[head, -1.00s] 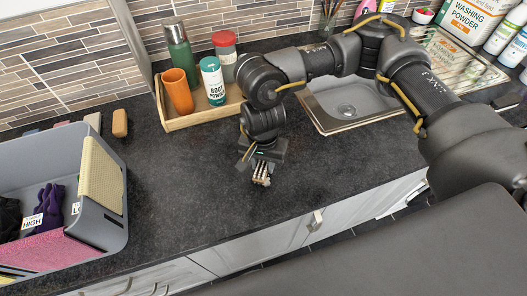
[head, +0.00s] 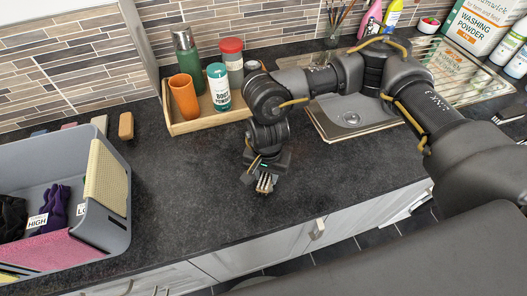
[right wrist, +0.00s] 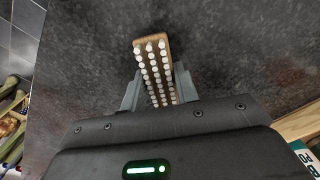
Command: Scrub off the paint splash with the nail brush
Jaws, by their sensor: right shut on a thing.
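My right gripper (head: 266,180) is shut on the nail brush (head: 264,186), above or at the dark worktop (head: 190,190) near its front edge. In the right wrist view the gripper's fingers (right wrist: 157,90) grip the brush's sides. That view shows the brush (right wrist: 152,70) with a wooden body and rows of white bristle tufts facing the camera. I cannot tell whether it touches the worktop. I make out no paint splash in either view. My left gripper is not in view.
A wooden tray (head: 190,126) with an orange cup (head: 184,96) and several bottles stands behind the gripper. A grey crate (head: 118,232) with gloves is at the left, a brown block (head: 126,126) behind it. The sink (head: 350,112) is at the right. The worktop between is clear.

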